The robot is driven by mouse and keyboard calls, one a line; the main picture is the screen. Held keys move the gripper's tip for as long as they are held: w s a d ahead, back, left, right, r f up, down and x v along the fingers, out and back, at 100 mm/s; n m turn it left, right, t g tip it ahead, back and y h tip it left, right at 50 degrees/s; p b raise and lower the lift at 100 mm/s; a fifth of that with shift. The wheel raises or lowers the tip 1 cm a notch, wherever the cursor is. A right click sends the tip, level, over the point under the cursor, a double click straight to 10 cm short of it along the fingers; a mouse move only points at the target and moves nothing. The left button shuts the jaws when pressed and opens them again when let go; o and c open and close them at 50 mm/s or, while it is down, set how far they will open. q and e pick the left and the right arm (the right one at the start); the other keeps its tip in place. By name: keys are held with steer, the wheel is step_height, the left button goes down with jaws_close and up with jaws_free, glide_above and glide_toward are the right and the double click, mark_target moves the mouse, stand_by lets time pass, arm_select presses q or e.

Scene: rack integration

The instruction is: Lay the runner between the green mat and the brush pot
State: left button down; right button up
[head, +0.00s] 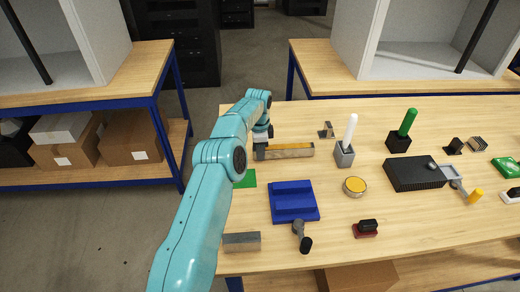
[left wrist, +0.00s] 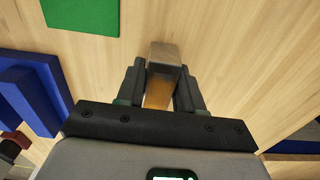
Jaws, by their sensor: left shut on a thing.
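My left gripper (head: 262,138) is shut on the runner (head: 291,151), a long bar with grey sides and an orange-yellow top. In the left wrist view the fingers (left wrist: 161,88) stand on either side of the runner (left wrist: 165,54). Whether it touches the table is hard to tell. The green mat (head: 246,179) lies flat, nearer than the runner and partly hidden by my left arm; it also shows in the left wrist view (left wrist: 82,14). A grey pot (head: 344,157) with a white-handled brush stands upright right of the runner. My right gripper is not in view.
A blue tray (head: 293,202) lies in front of the runner, with a round yellow-topped tin (head: 354,186) to its right. A black pot (head: 398,143) with a green handle stands farther right, behind a black box (head: 413,174). A grey block (head: 241,242) lies at the near left edge.

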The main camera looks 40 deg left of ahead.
arm_select(q)
steer(key=shift+f, duration=0.2)
steer(key=c, duration=0.6)
jaws_free()
steer(key=shift+c, duration=0.2)
steer(key=shift+f, duration=0.1)
step_height(320, 180, up, 5)
steer(key=shift+f+b, duration=0.1)
steer(key=shift+b, duration=0.35)
step_height(320, 180, up, 6)
steer(key=p, duration=0.3)
steer(key=shift+s+p, duration=0.1)
steer(key=shift+p, duration=0.2)
steer(key=shift+r+p, duration=0.5)
steer(key=shift+r, duration=0.2)
steer(key=shift+a, duration=0.1)
steer(key=shift+s+f, duration=0.1)
steer(key=shift+s, duration=0.05)
